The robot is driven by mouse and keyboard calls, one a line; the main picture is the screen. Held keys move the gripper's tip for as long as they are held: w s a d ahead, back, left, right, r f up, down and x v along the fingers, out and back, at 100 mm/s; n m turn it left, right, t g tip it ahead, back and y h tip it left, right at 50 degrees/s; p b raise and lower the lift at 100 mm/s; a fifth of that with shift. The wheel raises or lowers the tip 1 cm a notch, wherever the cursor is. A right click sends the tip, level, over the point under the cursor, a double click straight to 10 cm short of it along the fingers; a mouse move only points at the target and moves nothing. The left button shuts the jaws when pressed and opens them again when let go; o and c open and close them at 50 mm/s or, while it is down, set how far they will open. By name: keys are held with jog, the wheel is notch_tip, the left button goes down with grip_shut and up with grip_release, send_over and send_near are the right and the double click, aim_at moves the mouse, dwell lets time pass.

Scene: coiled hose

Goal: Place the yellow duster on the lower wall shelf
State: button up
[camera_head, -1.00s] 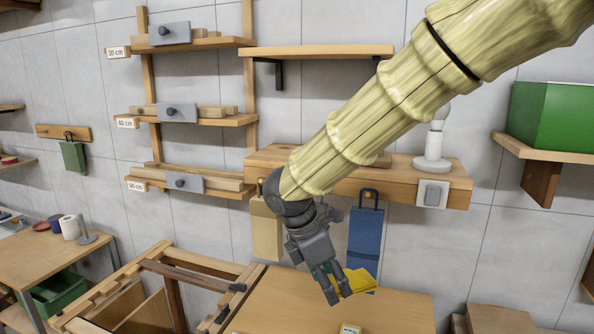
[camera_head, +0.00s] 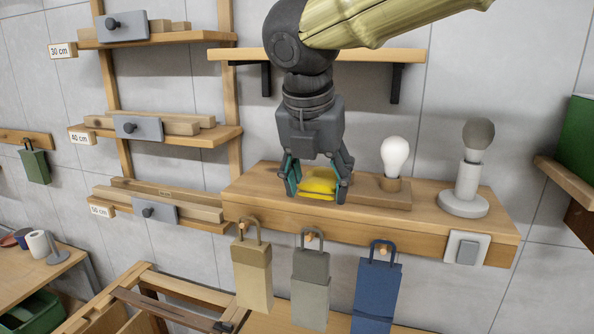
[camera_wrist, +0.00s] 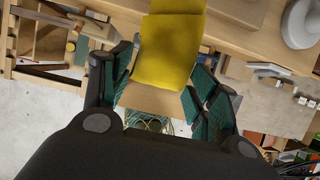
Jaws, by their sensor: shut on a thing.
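The yellow duster (camera_head: 318,180) is between the fingers of my gripper (camera_head: 317,190), which is shut on it and points down. In the head view the duster is over the left part of the lower wall shelf (camera_head: 430,226); I cannot tell whether it touches the wood. In the wrist view the folded duster (camera_wrist: 168,50) extends upward from between the teal-padded fingers of the gripper (camera_wrist: 162,85). The shelf's wood (camera_wrist: 120,10) shows along the top of that view.
A light bulb (camera_head: 395,155) on a wooden block stands right of my gripper, then a lamp (camera_head: 466,175). The upper shelf (camera_head: 400,56) lies behind my wrist. Several bags, including a blue one (camera_head: 376,290), hang below the lower shelf. A switch (camera_head: 466,249) is on its front.

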jog(key=w+a+p, duration=0.1)
jog(key=w, duration=0.3)
jog(key=w+a+p, duration=0.1)
jog(key=w+p, duration=0.1)
jog(key=w, duration=0.2)
jog(key=w+a+f+p, duration=0.1)
jog(key=w+p, duration=0.1)
jog(key=w, duration=0.2)
jog(key=shift+a, duration=0.1)
jog(key=shift+w+f, duration=0.15)
jog(key=shift+w, duration=0.3)
jog(key=shift+w+a+p, duration=0.1)
jog(key=shift+w+p, duration=0.15)
jog(key=shift+p, duration=0.25)
notch_tip(320, 180, down, 3)
jog(key=shift+w+f+p, duration=0.1)
jog(key=shift+p, duration=0.85)
jog(key=shift+f, duration=0.2)
jog(key=shift+f, duration=0.1)
jog(key=shift+f, duration=0.3)
